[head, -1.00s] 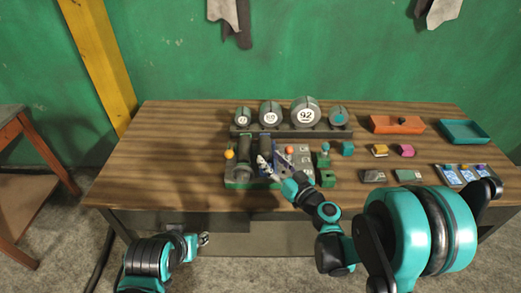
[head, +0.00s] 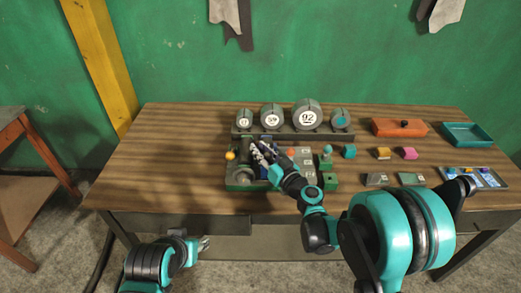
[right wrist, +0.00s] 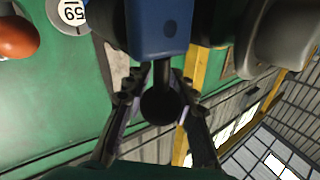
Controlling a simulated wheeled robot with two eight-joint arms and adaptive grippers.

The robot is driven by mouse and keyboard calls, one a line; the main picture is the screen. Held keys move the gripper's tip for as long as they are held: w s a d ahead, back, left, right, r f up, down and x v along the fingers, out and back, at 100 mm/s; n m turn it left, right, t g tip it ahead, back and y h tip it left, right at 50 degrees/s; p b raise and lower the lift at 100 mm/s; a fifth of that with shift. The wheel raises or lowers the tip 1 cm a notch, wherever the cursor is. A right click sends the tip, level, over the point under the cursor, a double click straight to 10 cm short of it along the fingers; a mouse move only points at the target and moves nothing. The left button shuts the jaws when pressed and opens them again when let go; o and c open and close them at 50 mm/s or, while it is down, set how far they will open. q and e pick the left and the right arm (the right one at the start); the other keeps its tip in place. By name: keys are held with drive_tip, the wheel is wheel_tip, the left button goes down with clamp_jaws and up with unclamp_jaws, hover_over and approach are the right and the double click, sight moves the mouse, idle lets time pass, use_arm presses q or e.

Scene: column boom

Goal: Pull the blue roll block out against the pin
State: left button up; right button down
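The blue roll block (right wrist: 158,28) fills the top middle of the right wrist view. A dark stem with a round knob (right wrist: 160,104) sticks out from it towards the camera. My right gripper (right wrist: 158,76) has one finger on each side of the stem and knob, with visible gaps, so it looks open around them. In the head view my right gripper (head: 262,151) is over the green-based fixture (head: 240,184) and hides part of the blue block (head: 266,142). I cannot make out the pin. My left gripper (head: 204,244) hangs low before the table; its fingers are too small to judge.
Round numbered weights (head: 308,115) stand on a dark rack (head: 293,134) behind the fixture. An orange box (head: 398,128), a teal tray (head: 466,132) and small coloured blocks lie to the right. The table's left part (head: 165,150) is clear.

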drive_tip(key=shift+d, duration=0.1)
drive_tip(key=d, duration=0.3)
drive_tip(key=shift+d, duration=0.2)
drive_tip(key=shift+a, duration=0.15)
drive_tip(key=c, duration=1.2)
unclamp_jaws()
drive_tip(key=v, duration=1.2)
